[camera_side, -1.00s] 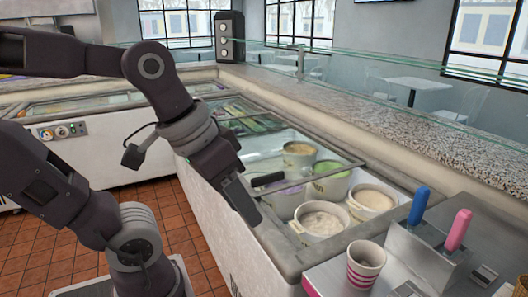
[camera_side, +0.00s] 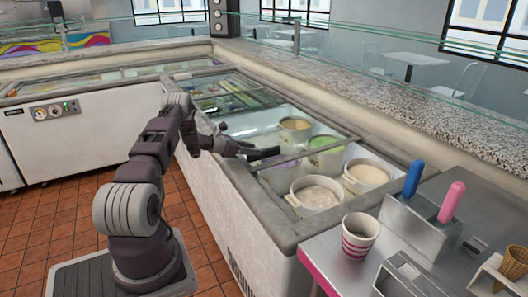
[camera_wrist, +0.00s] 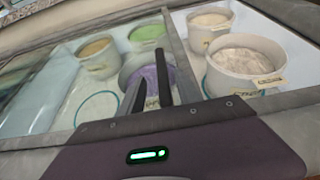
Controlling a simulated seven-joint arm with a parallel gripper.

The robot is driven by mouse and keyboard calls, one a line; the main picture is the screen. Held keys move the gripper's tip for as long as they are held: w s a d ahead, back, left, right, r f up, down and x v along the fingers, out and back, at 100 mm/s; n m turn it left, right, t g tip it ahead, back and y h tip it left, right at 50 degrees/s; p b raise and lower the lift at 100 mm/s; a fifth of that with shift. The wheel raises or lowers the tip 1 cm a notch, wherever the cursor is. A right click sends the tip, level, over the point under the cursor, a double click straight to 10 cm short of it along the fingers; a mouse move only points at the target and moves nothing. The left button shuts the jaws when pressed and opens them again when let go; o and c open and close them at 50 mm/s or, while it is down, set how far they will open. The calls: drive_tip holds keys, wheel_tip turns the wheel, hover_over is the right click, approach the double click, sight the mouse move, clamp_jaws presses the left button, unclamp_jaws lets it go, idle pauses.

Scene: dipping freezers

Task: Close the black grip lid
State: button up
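The sliding glass lid (camera_side: 312,150) of the near freezer has a black grip (camera_side: 264,154) at its left front corner. The lid lies over the rear part; the front part with two tubs is uncovered. My gripper (camera_side: 232,147) is low over the freezer's left rim, with its tip close to the grip; contact is unclear. In the wrist view my gripper (camera_wrist: 150,92) shows two dark fingers spread apart, with a purple tub visible beyond them. The lid's grey edge bar (camera_wrist: 182,60) runs just right of them. I cannot make out the grip separately there.
A white tub (camera_side: 315,192) and a beige tub (camera_side: 367,174) stand in the uncovered part. A striped paper cup (camera_side: 359,236) and a scoop holder with blue (camera_side: 413,178) and pink (camera_side: 451,202) handles stand on the counter at right. Tiled floor is clear at left.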

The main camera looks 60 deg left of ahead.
sight(263, 150)
drive_tip(key=x, duration=0.6)
drive_tip(key=shift+d, duration=0.1)
clamp_jaws()
idle(1.1)
